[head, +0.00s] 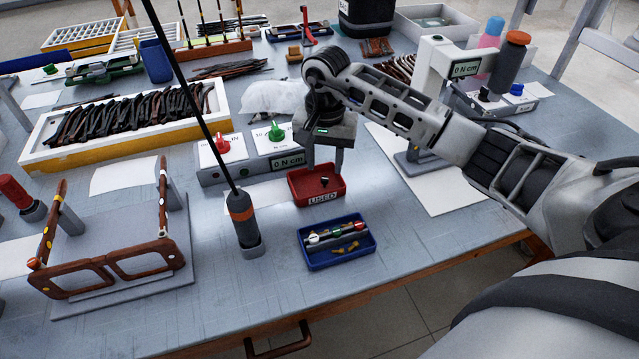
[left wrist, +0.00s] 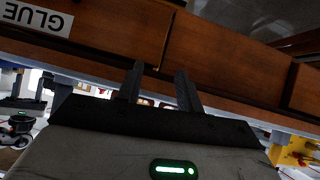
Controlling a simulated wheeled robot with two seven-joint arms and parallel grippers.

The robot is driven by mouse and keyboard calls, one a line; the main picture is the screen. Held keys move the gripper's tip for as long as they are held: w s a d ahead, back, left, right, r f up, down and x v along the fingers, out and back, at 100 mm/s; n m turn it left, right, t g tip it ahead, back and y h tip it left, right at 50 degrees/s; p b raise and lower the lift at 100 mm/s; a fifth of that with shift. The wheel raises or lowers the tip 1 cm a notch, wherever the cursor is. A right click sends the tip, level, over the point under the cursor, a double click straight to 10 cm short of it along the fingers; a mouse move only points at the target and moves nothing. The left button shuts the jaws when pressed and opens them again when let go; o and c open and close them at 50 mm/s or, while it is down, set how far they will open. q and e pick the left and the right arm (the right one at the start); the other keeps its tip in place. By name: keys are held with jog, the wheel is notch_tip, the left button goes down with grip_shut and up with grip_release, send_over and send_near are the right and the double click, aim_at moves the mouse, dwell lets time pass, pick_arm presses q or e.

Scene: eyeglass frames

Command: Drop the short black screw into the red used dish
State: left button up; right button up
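The red used dish (head: 341,190), labelled USED, lies on the table near the middle of the head view. A small black piece (head: 324,181), which looks like the short black screw, is inside the dish. My right gripper (head: 324,165) points down just above the back of the dish. Its two fingers stand apart with nothing visible between them. My left gripper (left wrist: 158,82) shows only in the left wrist view, with its fingers apart and empty, facing a brown wooden front.
A blue tray (head: 316,264) with small parts lies in front of the dish. A tall screwdriver (head: 241,212) stands left of it. Brown eyeglass frames (head: 110,270) rest on a grey stand at left. Torque testers (head: 283,160) stand behind the dish.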

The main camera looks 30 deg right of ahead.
notch_tip(320, 180, up, 14)
dwell(0.3)
dwell(0.3)
